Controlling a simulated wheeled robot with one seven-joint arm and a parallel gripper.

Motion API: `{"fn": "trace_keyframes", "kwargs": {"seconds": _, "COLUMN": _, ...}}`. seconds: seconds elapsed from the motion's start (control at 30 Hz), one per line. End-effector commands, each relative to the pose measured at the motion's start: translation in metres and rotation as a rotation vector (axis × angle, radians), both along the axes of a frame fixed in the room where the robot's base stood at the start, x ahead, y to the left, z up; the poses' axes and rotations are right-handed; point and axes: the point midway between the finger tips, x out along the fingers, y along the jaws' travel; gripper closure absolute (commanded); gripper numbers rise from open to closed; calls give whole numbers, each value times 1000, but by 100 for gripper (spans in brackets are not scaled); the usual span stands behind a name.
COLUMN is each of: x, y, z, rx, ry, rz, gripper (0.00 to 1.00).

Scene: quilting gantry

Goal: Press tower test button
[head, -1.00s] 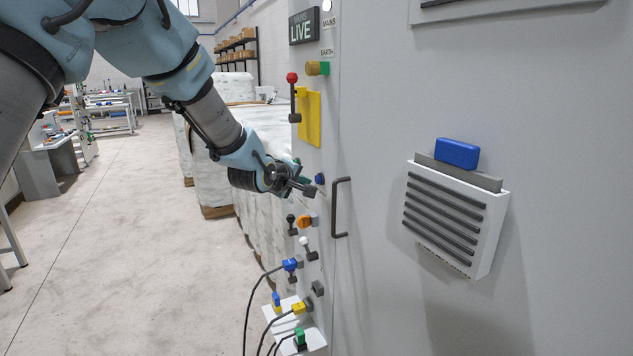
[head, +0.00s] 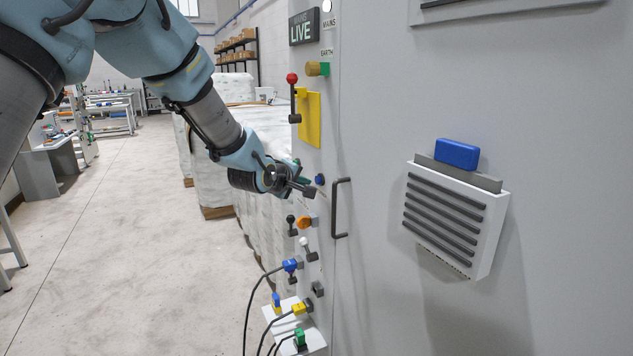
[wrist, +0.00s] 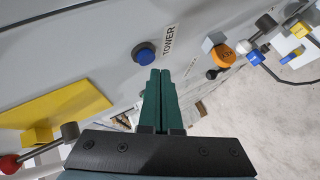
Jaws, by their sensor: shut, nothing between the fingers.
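The tower test button is a round blue button (wrist: 144,53) in a dark collar, beside a label reading TOWER (wrist: 171,40) in the wrist view. In the head view the blue button (head: 320,180) shows on the cabinet's narrow left face, just right of my gripper. My gripper (wrist: 160,75) is shut and empty, its green fingers together. The fingertips lie just below the button in the wrist view and look apart from it; the exact gap is hard to judge. In the head view my gripper (head: 305,187) is level with the button, its fingers partly hidden.
A red-knobbed lever (head: 292,79) and yellow plate (head: 309,118) are above. An orange knob (head: 304,222), white-knobbed lever (head: 306,243) and cabled plugs (head: 290,266) are below. A door handle (head: 340,207) sticks out at right.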

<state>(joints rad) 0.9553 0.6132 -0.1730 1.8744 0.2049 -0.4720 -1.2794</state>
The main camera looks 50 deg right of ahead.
Motion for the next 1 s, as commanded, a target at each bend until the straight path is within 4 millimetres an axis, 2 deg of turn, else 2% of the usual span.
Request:
{"fn": "trace_keyframes", "kwargs": {"seconds": 0.73, "x": 0, "y": 0, "z": 0, "rx": 0, "ry": 0, "rz": 0, "gripper": 100}}
{"fn": "trace_keyframes", "kwargs": {"seconds": 1.0, "x": -2, "y": -7, "z": 0, "rx": 0, "ry": 1, "rz": 0, "gripper": 100}}
